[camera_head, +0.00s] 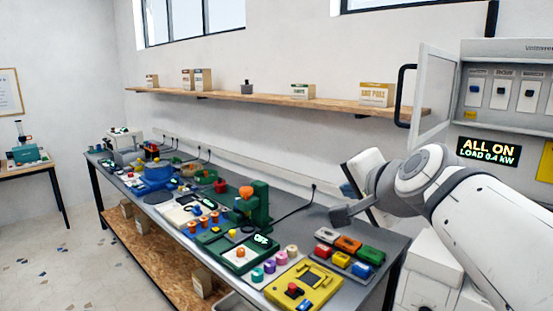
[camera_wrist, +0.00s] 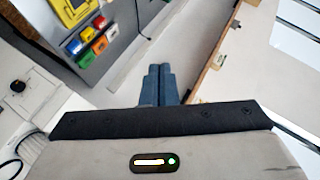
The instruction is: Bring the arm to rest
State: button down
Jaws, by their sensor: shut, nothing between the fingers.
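My gripper (camera_wrist: 159,72) shows in the wrist view with its two blue fingers side by side and touching. It is shut and holds nothing. In the head view my white and grey arm (camera_head: 425,180) comes in from the right and bends in front of the wall cabinet. Its wrist end hangs over the right end of the workbench (camera_head: 385,262).
Several coloured blocks (camera_head: 347,244) and a yellow device (camera_head: 303,286) sit on the bench near my arm; the blocks also show in the wrist view (camera_wrist: 90,45). A green machine (camera_head: 252,205) stands further left. The open cabinet door (camera_head: 433,95) and wooden shelf (camera_head: 270,94) are behind.

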jog(key=s+f+n+g+h, duration=0.1)
jog(key=s+f+n+g, duration=0.4)
jog(key=f, duration=0.7)
jog(key=s+f+n+g+h, duration=0.1)
jog(key=s+f+n+g, duration=0.3)
jog(key=s+f, duration=0.6)
notch_tip(320, 180, down, 4)
jog(key=shift+d+r+n+g, duration=0.25)
jog(key=shift+d+n+g, duration=0.15)
jog(key=shift+n, duration=0.6)
jog(key=shift+s, duration=0.15)
